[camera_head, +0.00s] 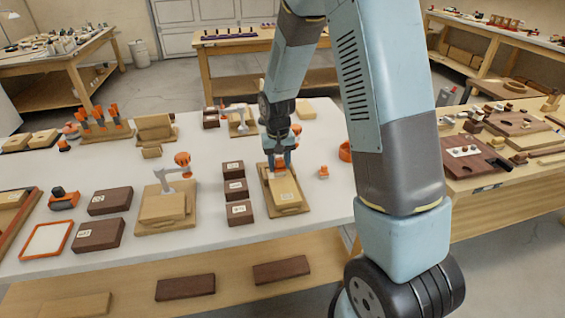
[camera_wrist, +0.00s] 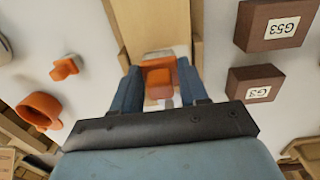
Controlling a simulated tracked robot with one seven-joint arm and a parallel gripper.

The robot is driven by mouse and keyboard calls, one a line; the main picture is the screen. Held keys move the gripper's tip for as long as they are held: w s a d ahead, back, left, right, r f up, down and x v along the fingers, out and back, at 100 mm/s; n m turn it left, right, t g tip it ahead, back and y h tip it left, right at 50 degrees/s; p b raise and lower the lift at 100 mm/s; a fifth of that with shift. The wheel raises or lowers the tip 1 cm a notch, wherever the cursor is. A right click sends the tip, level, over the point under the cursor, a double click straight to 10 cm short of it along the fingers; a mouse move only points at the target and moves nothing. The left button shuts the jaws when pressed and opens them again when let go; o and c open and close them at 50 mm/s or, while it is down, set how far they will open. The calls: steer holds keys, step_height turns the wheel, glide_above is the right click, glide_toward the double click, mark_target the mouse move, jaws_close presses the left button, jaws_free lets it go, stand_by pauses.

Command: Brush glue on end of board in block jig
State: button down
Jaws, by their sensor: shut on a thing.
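My gripper (camera_head: 281,160) is over the far end of the block jig (camera_head: 303,209) and points down. In the wrist view its two blue fingers (camera_wrist: 160,88) are shut on an orange-handled brush (camera_wrist: 158,78). A pale wood board (camera_head: 284,188) lies in the jig; it also shows in the wrist view (camera_wrist: 150,25), running away from the fingers. The brush is at the board's end. A pale patch shows there, but I cannot tell bristles from glue. The brush tip is mostly hidden by the handle and fingers. An orange round pot (camera_head: 345,150) stands to the right of the jig.
Several dark labelled blocks (camera_head: 236,189) stand in a row close to the left of the jig. A small orange item (camera_head: 323,172) stands to its right. Another jig with an orange-handled clamp (camera_head: 182,160) is further left.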

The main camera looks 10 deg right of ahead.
steer(key=shift+a+f, duration=0.1)
steer(key=shift+a, duration=0.8)
steer(key=shift+d, duration=0.15)
steer(key=shift+d, duration=0.8)
steer(key=shift+d, duration=0.8)
steer(key=shift+r, duration=0.2)
steer(key=shift+r, duration=3)
